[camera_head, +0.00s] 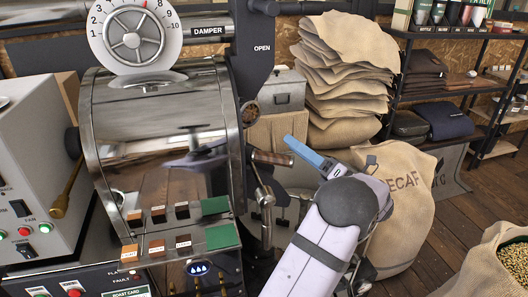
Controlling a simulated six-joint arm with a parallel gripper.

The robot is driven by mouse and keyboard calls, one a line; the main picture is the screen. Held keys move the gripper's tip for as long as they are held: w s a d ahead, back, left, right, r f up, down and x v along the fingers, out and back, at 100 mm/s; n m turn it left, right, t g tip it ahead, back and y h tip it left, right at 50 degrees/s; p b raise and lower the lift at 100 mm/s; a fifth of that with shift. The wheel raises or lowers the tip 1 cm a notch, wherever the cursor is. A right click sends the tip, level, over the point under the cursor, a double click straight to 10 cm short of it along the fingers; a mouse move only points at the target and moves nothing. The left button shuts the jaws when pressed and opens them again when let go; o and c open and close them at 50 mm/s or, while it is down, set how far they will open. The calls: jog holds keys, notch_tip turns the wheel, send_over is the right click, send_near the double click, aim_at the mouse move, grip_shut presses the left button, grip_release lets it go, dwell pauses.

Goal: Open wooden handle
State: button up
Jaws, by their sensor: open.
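A brown wooden handle (270,158) sticks out sideways at the right of the roaster's drum front, on a metal lever (264,197). My gripper (299,152) is at the right end of this handle, its blue finger pointing up and left. The jaws are open and nothing shows between them. The second finger is not clearly seen, and I cannot tell whether the gripper touches the handle. A dark column (253,60) marked OPEN stands above the handle.
The shiny roaster drum (150,110) fills the left, with a damper dial (133,36) on top and a control box (30,150) beside it. Burlap sacks (345,80) are stacked behind my arm. A DECAF sack (405,200) stands at the right.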

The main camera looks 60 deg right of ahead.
aim_at(286, 165)
jog(key=a+f+y, duration=0.1)
jog(key=a+f, duration=0.1)
jog(key=w+a+f+n+y, duration=0.1)
jog(key=f, duration=0.1)
jog(key=shift+w+a, duration=0.2)
jog(key=shift+a, duration=0.15)
jog(key=shift+p+x, duration=1)
jog(key=shift+x, duration=2.65)
